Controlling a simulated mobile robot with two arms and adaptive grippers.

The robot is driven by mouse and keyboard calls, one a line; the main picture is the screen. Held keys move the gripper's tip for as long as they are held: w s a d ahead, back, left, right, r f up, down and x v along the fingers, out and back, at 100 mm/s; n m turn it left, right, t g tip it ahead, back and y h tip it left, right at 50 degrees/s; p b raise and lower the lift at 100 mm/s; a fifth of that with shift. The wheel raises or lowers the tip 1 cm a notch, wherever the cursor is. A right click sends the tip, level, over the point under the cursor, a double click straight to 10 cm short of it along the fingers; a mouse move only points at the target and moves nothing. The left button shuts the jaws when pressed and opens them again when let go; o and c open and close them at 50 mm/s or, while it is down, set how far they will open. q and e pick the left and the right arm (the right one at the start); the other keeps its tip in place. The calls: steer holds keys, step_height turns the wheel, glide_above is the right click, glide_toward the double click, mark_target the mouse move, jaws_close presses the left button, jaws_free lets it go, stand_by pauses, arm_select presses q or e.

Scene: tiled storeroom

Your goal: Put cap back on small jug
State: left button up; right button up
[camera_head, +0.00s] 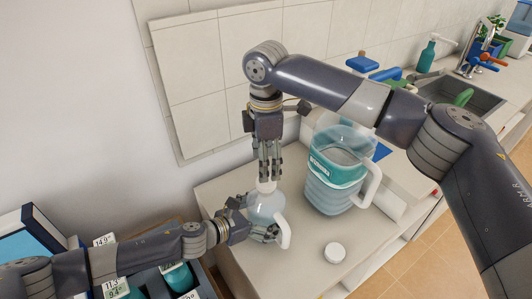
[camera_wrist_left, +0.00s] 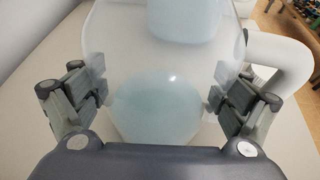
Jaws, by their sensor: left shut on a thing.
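The small jug (camera_head: 262,208) is a clear, pale-blue bottle with a white handle, standing on the counter. My left gripper (camera_head: 246,215) is shut on its body; in the left wrist view, the fingers press both sides of the jug (camera_wrist_left: 155,105). My right gripper (camera_head: 268,178) points down directly over the jug's mouth, its fingers close together. A white piece (camera_head: 266,187) shows at the jug's top under the fingertips; I cannot tell whether it is the neck or a cap, or whether it is gripped. A round white cap (camera_head: 334,252) lies on the counter to the right.
A large clear jug (camera_head: 333,190) with a teal label and white handle stands right of the small jug. A sink (camera_head: 468,96) and bottles are at the back right.

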arm_select(q)
steer(key=shift+f, duration=0.15)
arm_select(e)
steer(key=shift+f, duration=3.05)
steer(key=c, duration=1.1)
steer(key=m, duration=0.5)
steer(key=shift+c, duration=0.2)
steer(key=o, duration=1.3)
steer(key=shift+c, duration=0.2)
step_height(320, 180, up, 12)
